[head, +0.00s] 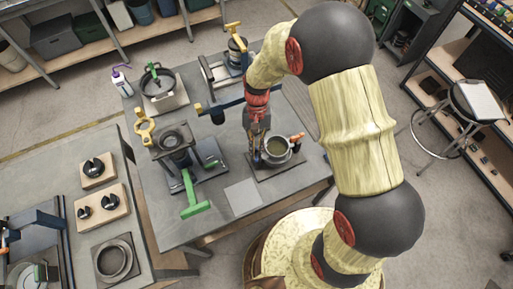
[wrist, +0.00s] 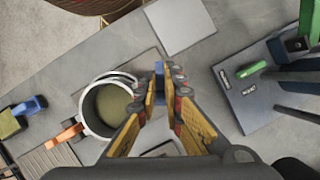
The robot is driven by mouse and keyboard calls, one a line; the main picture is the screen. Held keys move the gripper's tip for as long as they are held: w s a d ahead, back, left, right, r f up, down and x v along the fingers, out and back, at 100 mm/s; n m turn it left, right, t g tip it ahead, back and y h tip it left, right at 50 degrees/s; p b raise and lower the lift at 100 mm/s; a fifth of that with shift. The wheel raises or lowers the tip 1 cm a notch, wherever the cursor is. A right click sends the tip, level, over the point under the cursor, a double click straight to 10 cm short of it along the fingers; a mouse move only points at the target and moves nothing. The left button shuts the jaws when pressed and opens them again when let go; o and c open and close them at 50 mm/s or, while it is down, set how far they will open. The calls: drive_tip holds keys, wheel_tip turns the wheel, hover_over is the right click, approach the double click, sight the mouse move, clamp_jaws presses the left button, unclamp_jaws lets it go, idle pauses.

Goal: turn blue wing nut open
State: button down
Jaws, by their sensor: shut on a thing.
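The blue wing nut (wrist: 159,70) shows as a small blue upright piece between my fingertips in the wrist view. It is beside the rim of a round pale metal pot (wrist: 88,120) with an olive inside. My gripper (wrist: 165,88) is shut on the wing nut, its two fingers on either side of it. In the head view my gripper (head: 257,157) points down at the left side of the pot (head: 277,158), and I cannot make out the wing nut there. An orange handle (wrist: 65,134) sticks out from the pot's other side.
A fixture with a green T-handle (head: 195,195) stands left of the pot; its dark base plate (wrist: 245,110) is at right in the wrist view. A flat light-grey plate (head: 242,196) lies in front. A dark pan (head: 158,84) and yellow-handled fixture (head: 237,52) stand farther back.

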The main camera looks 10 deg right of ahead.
drive_tip(key=n+h+p, duration=0.1)
drive_tip(key=n+h, duration=0.1)
drive_tip(key=n, duration=0.3)
idle(0.6)
drive_tip(key=c, duration=1.9)
unclamp_jaws()
drive_tip(key=shift+r, duration=0.1)
drive_tip(key=v, duration=1.2)
drive_tip(key=shift+s+a, duration=0.1)
